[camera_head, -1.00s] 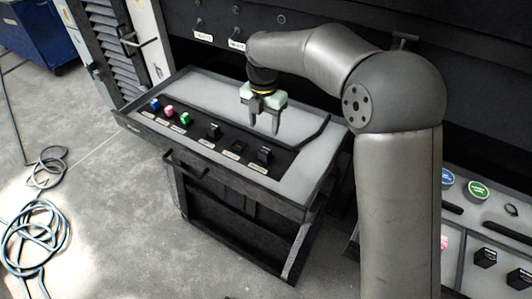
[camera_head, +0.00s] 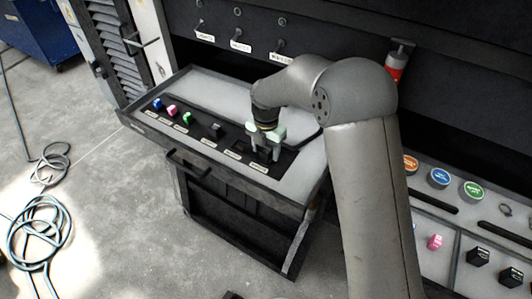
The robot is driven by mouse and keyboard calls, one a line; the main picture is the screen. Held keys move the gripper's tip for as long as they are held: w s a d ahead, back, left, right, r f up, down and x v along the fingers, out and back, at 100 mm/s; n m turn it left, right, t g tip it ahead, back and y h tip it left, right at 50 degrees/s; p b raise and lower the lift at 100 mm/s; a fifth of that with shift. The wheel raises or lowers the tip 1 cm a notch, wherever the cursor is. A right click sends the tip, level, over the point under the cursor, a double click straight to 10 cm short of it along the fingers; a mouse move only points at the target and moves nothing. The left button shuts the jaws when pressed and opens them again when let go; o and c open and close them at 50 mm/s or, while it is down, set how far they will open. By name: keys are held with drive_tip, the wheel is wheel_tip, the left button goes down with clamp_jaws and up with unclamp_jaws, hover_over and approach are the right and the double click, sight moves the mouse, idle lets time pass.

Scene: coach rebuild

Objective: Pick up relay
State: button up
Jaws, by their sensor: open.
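On the pulled-out grey drawer panel (camera_head: 300,183), a small dark block (camera_head: 265,157), which may be the relay, sits at the right end of a black strip. My gripper (camera_head: 265,153) points down at this block with its fingers open. The fingers seem to stand on either side of the block and partly hide it; I cannot tell whether they touch it. Another dark block (camera_head: 215,130) sits further left on the strip. A flat dark socket (camera_head: 238,148) lies between the two. The small labels in front are too blurred to read.
Blue (camera_head: 157,104), pink (camera_head: 172,111) and green (camera_head: 187,118) pieces stand at the strip's left end. A lower-right panel (camera_head: 440,270) carries coloured discs and black blocks. A red cylinder (camera_head: 396,66) hangs behind my arm. Coiled cable (camera_head: 38,235) lies on the floor.

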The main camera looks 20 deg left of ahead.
drive_tip(key=c, duration=1.1)
drive_tip(key=shift+o, duration=0.2)
drive_tip(key=shift+r, duration=0.1)
